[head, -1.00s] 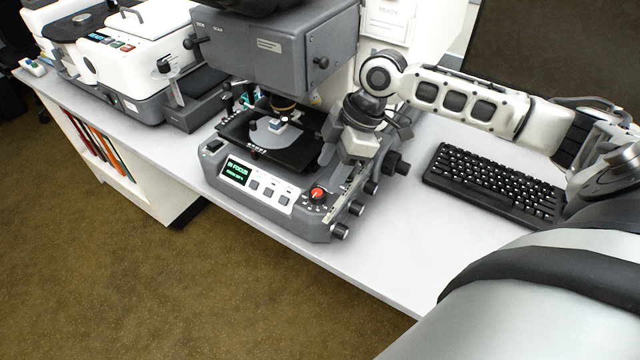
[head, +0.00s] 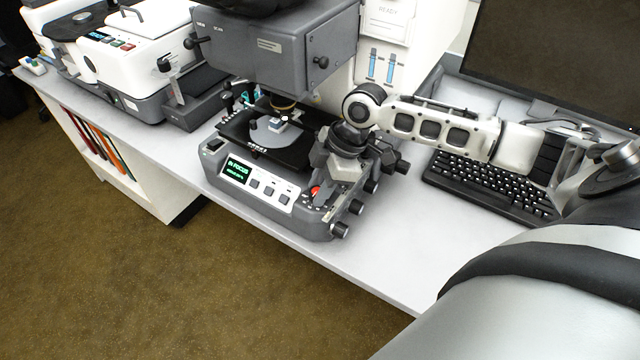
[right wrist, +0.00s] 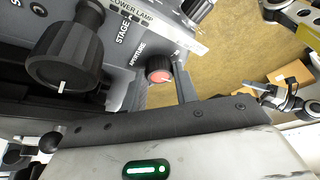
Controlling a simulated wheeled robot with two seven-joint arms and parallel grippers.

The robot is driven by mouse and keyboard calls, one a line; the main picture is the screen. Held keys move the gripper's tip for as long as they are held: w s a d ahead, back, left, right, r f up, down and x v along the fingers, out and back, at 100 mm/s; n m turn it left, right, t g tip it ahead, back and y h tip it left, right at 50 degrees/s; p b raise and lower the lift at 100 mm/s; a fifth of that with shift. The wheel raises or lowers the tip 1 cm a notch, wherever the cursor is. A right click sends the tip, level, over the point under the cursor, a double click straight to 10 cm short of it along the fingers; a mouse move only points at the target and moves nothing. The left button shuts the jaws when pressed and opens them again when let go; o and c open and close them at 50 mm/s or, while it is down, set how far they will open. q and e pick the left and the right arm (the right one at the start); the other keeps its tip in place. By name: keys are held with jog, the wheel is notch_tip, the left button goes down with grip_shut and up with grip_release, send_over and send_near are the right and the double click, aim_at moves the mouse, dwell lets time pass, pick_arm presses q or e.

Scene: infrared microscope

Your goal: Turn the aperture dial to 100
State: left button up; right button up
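The aperture dial (head: 315,189) is a red-capped knob on the front right corner of the grey microscope base (head: 290,225); my gripper partly hides it in the head view. In the right wrist view the red dial (right wrist: 158,76) sits beside the printed word APERTURE. My right gripper (head: 322,193) reaches down over that corner. Its two fingers (right wrist: 160,92) are apart, one on each side of the dial, with gaps visible. I cannot tell how deep they reach around it. The dial's scale and setting are not readable.
A large black knob (right wrist: 65,55) is close to the right gripper. Several black side knobs (head: 340,230) line the base's right edge. A lit green display (head: 238,169) and buttons are left of the dial. A keyboard (head: 490,185) lies right. The bench front is clear.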

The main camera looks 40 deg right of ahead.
jog(key=shift+m, duration=0.5)
jog(key=m+t, duration=0.1)
jog(key=m, duration=0.1)
jog(key=shift+s+m+h, duration=0.1)
jog(key=shift+m+h, duration=0.2)
jog(key=shift+m, duration=0.1)
jog(key=m+t+h, duration=0.1)
jog(key=m, duration=0.2)
jog(key=shift+a+m, duration=0.15)
jog(key=shift+m, duration=0.25)
jog(key=m+h, duration=0.1)
jog(key=m, duration=0.2)
jog(key=m+t+h, duration=0.1)
jog(key=m, duration=0.2)
jog(key=shift+a+h, duration=0.1)
jog(key=shift+h, duration=0.2)
jog(key=shift+m, duration=0.4)
jog(key=o, duration=1)
jog(key=shift+c, duration=0.2)
jog(key=shift+s+r, duration=0.1)
jog(key=shift+r, duration=0.05)
jog(key=v, duration=1.5)
jog(key=shift+r, duration=0.4)
